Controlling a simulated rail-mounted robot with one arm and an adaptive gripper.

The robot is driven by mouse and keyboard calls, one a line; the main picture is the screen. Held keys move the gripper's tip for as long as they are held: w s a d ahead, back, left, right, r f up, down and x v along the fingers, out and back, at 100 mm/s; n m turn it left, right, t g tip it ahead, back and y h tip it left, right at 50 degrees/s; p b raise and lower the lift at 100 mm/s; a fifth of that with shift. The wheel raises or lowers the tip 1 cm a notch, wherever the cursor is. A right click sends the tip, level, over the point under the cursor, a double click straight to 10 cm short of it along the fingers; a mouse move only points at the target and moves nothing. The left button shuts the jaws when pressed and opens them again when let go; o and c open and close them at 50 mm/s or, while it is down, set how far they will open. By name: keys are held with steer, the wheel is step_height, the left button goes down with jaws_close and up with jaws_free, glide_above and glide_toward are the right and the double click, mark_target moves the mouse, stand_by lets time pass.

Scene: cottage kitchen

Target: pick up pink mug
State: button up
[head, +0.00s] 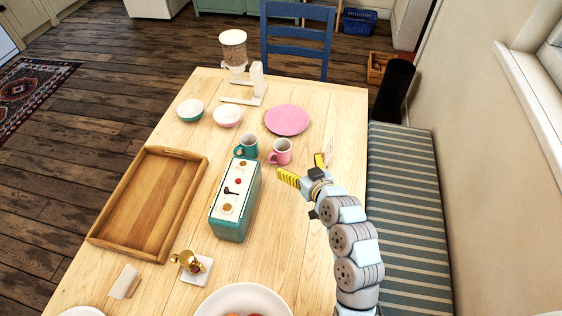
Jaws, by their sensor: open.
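The pink mug (281,152) stands upright on the wooden table, right of the teal mug (247,146). Its handle points to the left and toward me. My gripper (306,167) is open, with its yellow fingers apart, just to the right of the pink mug and nearer to me. The left finger appears close to the mug in the picture; I cannot tell the exact gap or height. The gripper looks empty.
A teal toaster (236,201) stands in front of the mugs. A pink plate (287,120) lies behind them, with two bowls to its left. A wooden tray (192,205) is at the left. A striped bench (405,215) runs along the right side.

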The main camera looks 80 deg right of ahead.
steer(key=s+f, duration=0.1)
steer(key=b, duration=0.2)
glide_toward(277, 143)
steer(key=shift+w+d+f, duration=0.15)
steer(key=shift+w+d, duration=0.5)
steer(key=shift+w, duration=0.1)
steer(key=shift+f+b+x, duration=0.2)
steer(key=shift+b+x, duration=0.5)
steer(key=shift+x, duration=1.5)
steer(key=shift+w+d, duration=0.1)
steer(key=shift+d, duration=0.25)
steer(key=shift+f, duration=0.1)
steer(key=c, duration=1.3)
